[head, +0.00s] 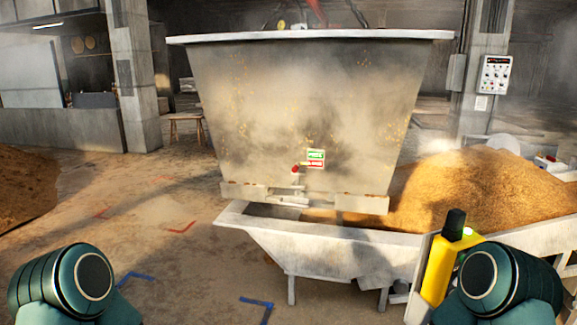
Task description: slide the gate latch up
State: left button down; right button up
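A large grey metal hopper (300,100), streaked with grain, hangs in the middle of the head view. The gate latch seems to be the small pale handle with a red knob (295,169) low on the hopper's front. A green and red label (315,158) is beside it on the right. Pale metal parts (288,198) show below the knob at the hopper's bottom edge; their exact shape is too small to tell. Only teal links of my two arms show at the lower left and lower right. Neither gripper is in view.
A pale metal trough (330,250) on legs stands under the hopper. A yellow box with a black knob (440,265) is at its right end. A grain heap (480,195) lies at the right, another (25,185) at the far left. The left floor is mostly clear.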

aim_at(297, 168)
jog(key=i+j+z, duration=0.1)
jog(key=i+j, duration=0.2)
jog(key=j, duration=0.15)
jog(key=i+j+z, duration=0.1)
jog(key=i+j, duration=0.2)
jog(key=j, duration=0.15)
